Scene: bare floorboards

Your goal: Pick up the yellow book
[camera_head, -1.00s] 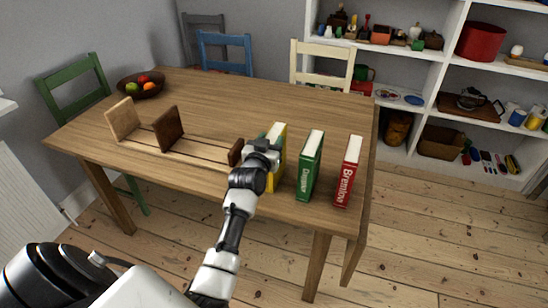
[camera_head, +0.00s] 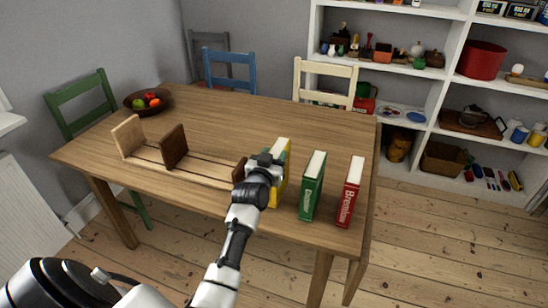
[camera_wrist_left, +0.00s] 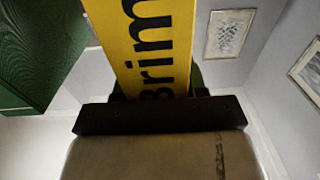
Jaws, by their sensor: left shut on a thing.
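The yellow book (camera_head: 286,166) stands upright near the front edge of the wooden table, left of the green book (camera_head: 312,187) and the red book (camera_head: 350,193). My left gripper (camera_head: 266,164) reaches it from the front left and is shut on it, hiding part of its cover and spine. In the left wrist view, the yellow book (camera_wrist_left: 155,45) rises from the dark gripper pad (camera_wrist_left: 160,115) with large black letters on it. I cannot tell whether the book is clear of the table. My right gripper is not in view.
A wooden book rack (camera_head: 200,176) with brown end pieces lies left of the gripper. A fruit bowl (camera_head: 148,101) stands at the far left of the table (camera_head: 235,120). Chairs stand around the far side, and white shelves (camera_head: 440,75) are behind at right. The table's middle is clear.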

